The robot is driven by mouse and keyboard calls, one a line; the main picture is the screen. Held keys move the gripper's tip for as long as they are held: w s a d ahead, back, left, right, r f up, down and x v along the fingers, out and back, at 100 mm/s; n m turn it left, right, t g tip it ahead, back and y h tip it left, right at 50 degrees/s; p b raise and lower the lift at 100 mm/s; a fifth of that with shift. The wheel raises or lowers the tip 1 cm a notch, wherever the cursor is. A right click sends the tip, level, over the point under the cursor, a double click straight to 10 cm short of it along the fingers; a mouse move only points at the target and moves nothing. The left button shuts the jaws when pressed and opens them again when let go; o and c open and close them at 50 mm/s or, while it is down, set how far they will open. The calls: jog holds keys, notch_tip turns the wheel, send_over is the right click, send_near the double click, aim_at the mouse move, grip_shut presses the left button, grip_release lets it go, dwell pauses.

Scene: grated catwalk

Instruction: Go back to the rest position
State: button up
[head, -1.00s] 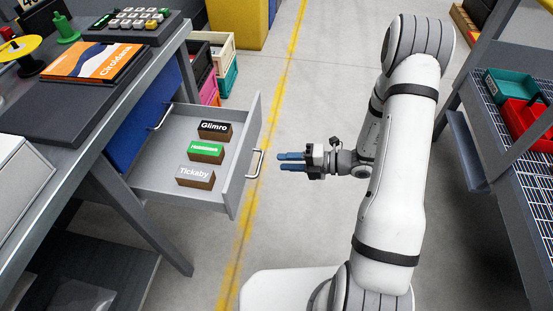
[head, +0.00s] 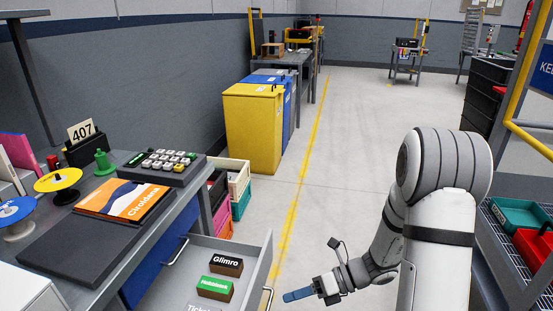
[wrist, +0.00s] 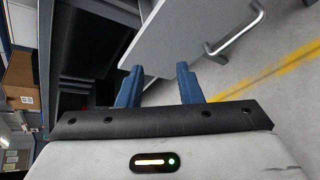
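My gripper (head: 286,296) is at the bottom of the head view, just right of the handle (head: 267,298) of the open grey drawer (head: 258,268). In the wrist view my gripper (wrist: 158,70) has its two blue fingers apart with nothing held between them. The grey drawer front (wrist: 180,35) and its handle (wrist: 242,32) show beyond the fingertips. The drawer holds blocks labelled Glimro (head: 226,262) and, in green, one whose name is hard to read (head: 215,288). A third label is cut off at the frame's edge.
A desk on the left carries an orange book (head: 118,200), a keypad (head: 163,165) and spools (head: 58,180). Crates (head: 238,182) and a yellow bin (head: 252,130) stand behind it. A shelf with teal and red trays (head: 522,213) is at right. The floor between is clear.

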jog(key=s+d+r+n+t+h+p, duration=0.1)
jog(key=s+d+r+n+h+p, duration=0.2)
jog(key=r+n, duration=0.6)
jog(key=s+d+r+n+t+h+p, duration=0.1)
jog(key=s+d+r+n+h+p, duration=0.2)
jog(key=r, duration=1)
jog(key=s+d+r+n+t+h+p, duration=0.1)
jog(key=s+d+r+n+h+p, duration=0.3)
jog(key=n, duration=1.2)
notch_tip(320, 180, up, 7)
jog(key=s+h+p, duration=0.1)
jog(key=h+p, duration=0.2)
jog(key=p, duration=0.3)
jog(key=shift+s+t, duration=0.2)
jog(key=shift+t, duration=0.1)
jog(key=shift+a, duration=0.15)
